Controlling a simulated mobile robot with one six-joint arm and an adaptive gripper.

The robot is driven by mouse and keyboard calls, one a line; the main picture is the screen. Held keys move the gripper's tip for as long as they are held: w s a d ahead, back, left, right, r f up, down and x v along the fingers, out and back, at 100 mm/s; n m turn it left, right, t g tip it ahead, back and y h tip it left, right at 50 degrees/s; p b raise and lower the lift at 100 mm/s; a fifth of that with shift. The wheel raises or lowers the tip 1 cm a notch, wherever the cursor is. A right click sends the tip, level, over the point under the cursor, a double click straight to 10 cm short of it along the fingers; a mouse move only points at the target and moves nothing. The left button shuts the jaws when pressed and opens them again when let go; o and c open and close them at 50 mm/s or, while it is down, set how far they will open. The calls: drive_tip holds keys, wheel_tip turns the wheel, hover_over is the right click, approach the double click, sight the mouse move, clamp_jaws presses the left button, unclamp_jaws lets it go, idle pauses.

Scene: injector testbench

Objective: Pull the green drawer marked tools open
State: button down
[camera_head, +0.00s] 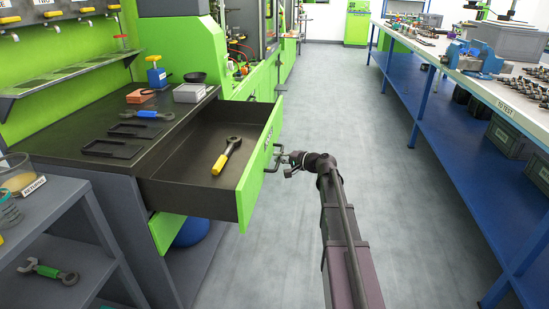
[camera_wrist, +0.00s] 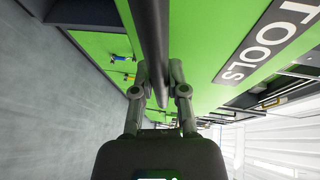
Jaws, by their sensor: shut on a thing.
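The green drawer (camera_head: 262,165) stands pulled well out of the dark workbench in the head view. A wrench with a yellow handle (camera_head: 227,155) lies inside it. In the wrist view the green drawer front (camera_wrist: 225,45) carries a dark label reading TOOLS (camera_wrist: 266,40). My gripper (camera_head: 287,160) is at the outer face of the drawer, at its handle. In the wrist view my gripper (camera_wrist: 161,88) has its two fingers on either side of the dark handle bar (camera_wrist: 153,40), shut on it.
The workbench top (camera_head: 65,150) holds a blue-handled tool (camera_head: 147,115), black frames and a white box (camera_head: 189,93). A grey shelf (camera_head: 45,215) stands at the front left. The grey floor (camera_head: 420,200) is clear up to the blue-framed table (camera_head: 450,165) at right.

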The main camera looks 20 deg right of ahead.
drive_tip(key=shift+w+r, duration=0.1)
drive_tip(key=shift+w, duration=0.2)
drive_tip(key=c, duration=0.6)
unclamp_jaws()
drive_tip(key=shift+a, duration=0.15)
drive_tip(key=shift+c, duration=0.2)
drive_tip(key=shift+s, duration=0.1)
drive_tip(key=shift+s, duration=0.2)
